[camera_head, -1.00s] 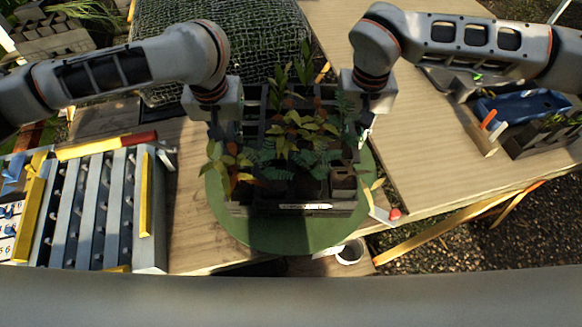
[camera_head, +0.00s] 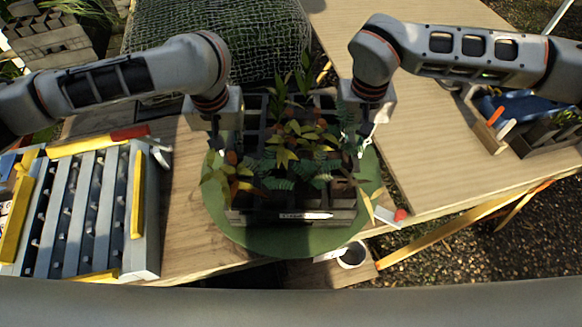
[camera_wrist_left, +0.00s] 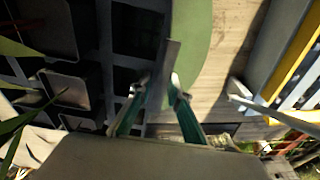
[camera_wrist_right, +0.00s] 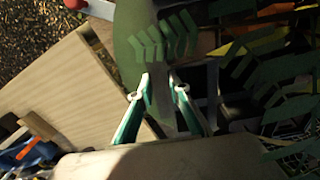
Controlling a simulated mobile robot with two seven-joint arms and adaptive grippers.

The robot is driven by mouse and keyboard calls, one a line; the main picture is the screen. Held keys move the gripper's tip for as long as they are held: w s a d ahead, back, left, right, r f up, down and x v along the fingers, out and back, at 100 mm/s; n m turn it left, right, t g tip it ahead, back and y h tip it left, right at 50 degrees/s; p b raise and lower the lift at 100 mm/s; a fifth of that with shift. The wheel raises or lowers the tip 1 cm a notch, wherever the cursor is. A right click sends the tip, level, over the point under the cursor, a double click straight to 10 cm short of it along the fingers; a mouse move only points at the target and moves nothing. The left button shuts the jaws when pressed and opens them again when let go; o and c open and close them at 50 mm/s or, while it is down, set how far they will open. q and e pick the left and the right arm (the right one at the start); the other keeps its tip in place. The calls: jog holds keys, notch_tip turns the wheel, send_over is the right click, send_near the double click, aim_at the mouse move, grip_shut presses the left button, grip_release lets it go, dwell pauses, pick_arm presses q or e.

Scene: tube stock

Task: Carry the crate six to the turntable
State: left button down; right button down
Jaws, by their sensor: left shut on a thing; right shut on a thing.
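The dark crate (camera_head: 290,216) holds several potted plants with green, yellow and orange leaves, and has a small label on its front. It is over the round green turntable (camera_head: 270,240); I cannot tell if it touches it. My left gripper (camera_head: 218,140) is shut on the crate's left wall, which also shows between the fingers in the left wrist view (camera_wrist_left: 160,85). My right gripper (camera_head: 364,135) is shut on the right wall, also seen in the right wrist view (camera_wrist_right: 160,95). Leaves hide much of the crate's inside.
A grey and yellow slatted rack (camera_head: 90,210) stands at the left. A netted mound (camera_head: 215,40) is behind the crate. A white cup (camera_head: 351,255) is below the turntable's front edge. The wooden table (camera_head: 440,130) at right is mostly clear, with a blue item and planter at its far right.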

pick_arm(q)
jog(key=shift+w+a+f+b, duration=0.1)
jog(key=shift+a+f+b, duration=0.2)
jog(key=shift+f, duration=0.25)
pick_arm(e)
jog(key=shift+d+f, duration=0.2)
jog(key=shift+f, duration=0.4)
pick_arm(q)
jog(key=c, duration=2.2)
grip_release()
jog(key=shift+f, duration=0.15)
jog(key=shift+c, duration=0.2)
pick_arm(e)
jog(key=c, duration=2.2)
grip_release()
jog(key=shift+f, duration=0.15)
jog(key=shift+c, duration=0.2)
pick_arm(q)
jog(key=o, duration=0.3)
jog(key=shift+d, duration=0.1)
pick_arm(e)
jog(key=o, duration=0.3)
pick_arm(q)
jog(key=shift+o, duration=0.2)
pick_arm(e)
jog(key=shift+o, duration=0.2)
jog(key=shift+s+a, duration=0.1)
pick_arm(q)
jog(key=shift+d, duration=0.1)
jog(key=shift+r, duration=0.2)
